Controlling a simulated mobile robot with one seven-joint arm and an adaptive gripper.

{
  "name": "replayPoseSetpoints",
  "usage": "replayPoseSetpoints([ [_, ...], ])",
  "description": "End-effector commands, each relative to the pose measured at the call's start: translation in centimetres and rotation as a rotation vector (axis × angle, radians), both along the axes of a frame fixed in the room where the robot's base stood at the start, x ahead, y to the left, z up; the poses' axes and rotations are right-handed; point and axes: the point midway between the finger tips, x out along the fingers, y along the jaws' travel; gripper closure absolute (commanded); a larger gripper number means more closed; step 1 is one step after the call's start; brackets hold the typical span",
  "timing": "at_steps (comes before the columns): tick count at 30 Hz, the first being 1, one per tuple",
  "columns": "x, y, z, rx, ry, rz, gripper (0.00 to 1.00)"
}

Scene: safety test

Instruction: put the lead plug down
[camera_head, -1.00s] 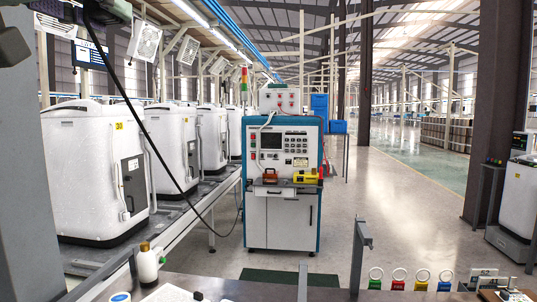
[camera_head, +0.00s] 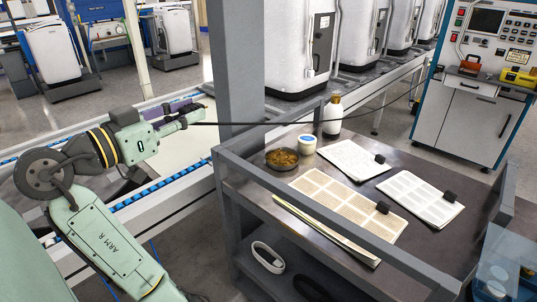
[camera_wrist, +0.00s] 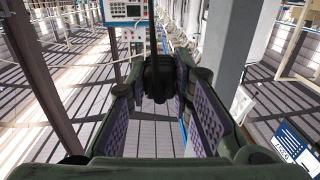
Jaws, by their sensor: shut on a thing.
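The lead plug (camera_wrist: 158,76) is a black block between the purple-padded fingers of my gripper (camera_wrist: 155,92) in the wrist view. My gripper (camera_head: 190,113) is shut on it, in mid-air at the left of the head view. There the plug is small and hard to tell from the fingers. Its black lead (camera_head: 275,123) runs right from the gripper, across the grey post and above the cart, towards the test cabinet (camera_head: 465,118). Its far end is too small to make out.
A grey-framed cart (camera_head: 235,178) at centre right holds papers (camera_head: 350,200), a bowl (camera_head: 282,158), a jar (camera_head: 307,144) and a white bottle (camera_head: 332,115). A conveyor (camera_head: 180,185) runs below the gripper.

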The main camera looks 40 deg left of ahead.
Motion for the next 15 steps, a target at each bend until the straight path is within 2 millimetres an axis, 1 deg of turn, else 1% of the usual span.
replayPoseSetpoints([
  [1,-0.2,-0.1,-4.4,-0.013,-0.001,-0.009,1.0],
  [2,-0.4,-0.3,-6.4,-0.012,-0.003,-0.014,1.0],
  [3,-0.6,-0.6,-8.9,-0.013,-0.006,-0.021,1.0],
  [5,-1.0,-1.2,-12.5,-0.011,-0.009,-0.029,1.0],
  [6,-1.2,-1.7,-14.6,-0.009,-0.011,-0.033,1.0],
  [9,-1.9,-2.9,-19.1,-0.005,-0.015,-0.042,1.0],
  [10,-2.1,-3.2,-20.2,-0.004,-0.015,-0.042,1.0],
  [12,-2.4,-4.0,-22.2,-0.001,-0.017,-0.046,1.0],
  [15,-2.8,-4.7,-24.0,0.002,-0.017,-0.048,1.0],
])
